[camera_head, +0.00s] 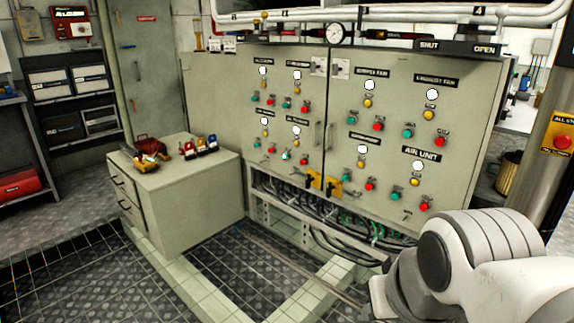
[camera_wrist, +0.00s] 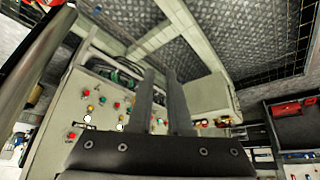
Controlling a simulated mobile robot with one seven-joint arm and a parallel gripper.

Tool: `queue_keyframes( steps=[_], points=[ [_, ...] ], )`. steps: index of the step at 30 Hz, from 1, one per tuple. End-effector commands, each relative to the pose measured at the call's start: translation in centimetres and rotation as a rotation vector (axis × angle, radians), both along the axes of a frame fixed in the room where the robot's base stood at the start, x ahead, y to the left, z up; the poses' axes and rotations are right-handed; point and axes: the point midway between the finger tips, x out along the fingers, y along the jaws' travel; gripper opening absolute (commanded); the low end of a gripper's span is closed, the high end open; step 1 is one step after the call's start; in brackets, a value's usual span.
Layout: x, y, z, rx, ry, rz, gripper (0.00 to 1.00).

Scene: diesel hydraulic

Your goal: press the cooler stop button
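The control cabinet (camera_head: 345,125) shows pairs of green and red buttons under white and yellow lamps. The upper right group has a green button (camera_head: 407,133) and a red button (camera_head: 440,142). The group labelled "AIR UNIT" has a red button (camera_head: 425,206). Several labels are too small to read, so I cannot tell which button is the cooler stop. My gripper (camera_wrist: 160,72) shows in the wrist view with two fingers apart and nothing between them. The cabinet face (camera_wrist: 62,115) lies beyond it, turned over in that view. The fingers appear clear of the buttons.
A low cabinet (camera_head: 190,190) with tools on top stands left of the panel. Cables (camera_head: 320,222) run below the panel above a pale tiled kerb (camera_head: 210,278). A post (camera_head: 530,150) with a red emergency button (camera_head: 562,142) stands at the right. Dark patterned floor lies in front.

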Motion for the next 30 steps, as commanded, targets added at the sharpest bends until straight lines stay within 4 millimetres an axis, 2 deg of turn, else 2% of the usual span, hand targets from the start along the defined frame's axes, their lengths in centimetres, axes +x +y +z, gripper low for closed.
queue_keyframes(
  steps=[1,2,3,30],
  points=[
    [0.0,0.0,0.0,0.0,0.0,0.0,0.06],
    [0.0,0.0,0.0,0.0,0.0,0.0,0.01],
    [0.0,0.0,0.0,0.0,0.0,0.0,0.0],
    [0.0,0.0,0.0,0.0,0.0,0.0,0.0]
  ],
)
